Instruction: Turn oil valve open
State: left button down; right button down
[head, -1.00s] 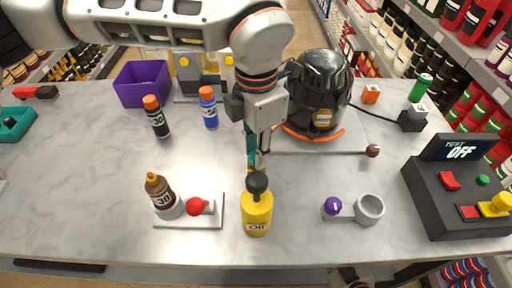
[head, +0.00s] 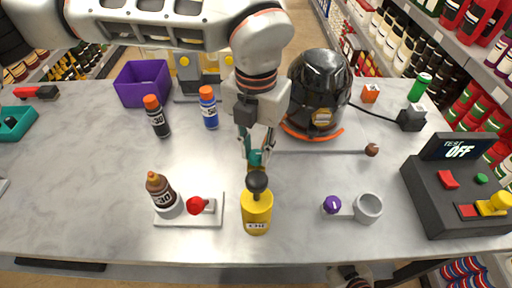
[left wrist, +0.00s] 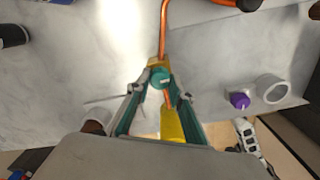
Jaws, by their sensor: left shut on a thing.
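The oil valve has a round teal knob (left wrist: 160,77) on a brass-coloured body (left wrist: 157,62), with an orange pipe (left wrist: 164,25) running from it. In the head view the teal knob (head: 256,158) shows low between the fingers, behind the yellow oil bottle (head: 257,212). My left gripper (head: 258,153) points down and is shut on the knob, with one finger on each side in the left wrist view (left wrist: 162,88). The knob's turn angle cannot be read. Part of my right arm's end (head: 350,277) shows at the bottom edge; its fingers are unclear.
A rod with a brown ball (head: 372,150) extends right. A brown bottle (head: 160,190) stands left on a white holder (head: 215,215). A grey ring holder (head: 368,208) and test box (head: 455,195) are right.

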aim_at(256, 154)
dwell(0.4)
pick_arm(q)
jog(key=c, duration=1.8)
grip_release()
notch_tip(256, 154, up, 12)
jog(key=shift+r, duration=0.1)
jog(key=shift+s, duration=0.1)
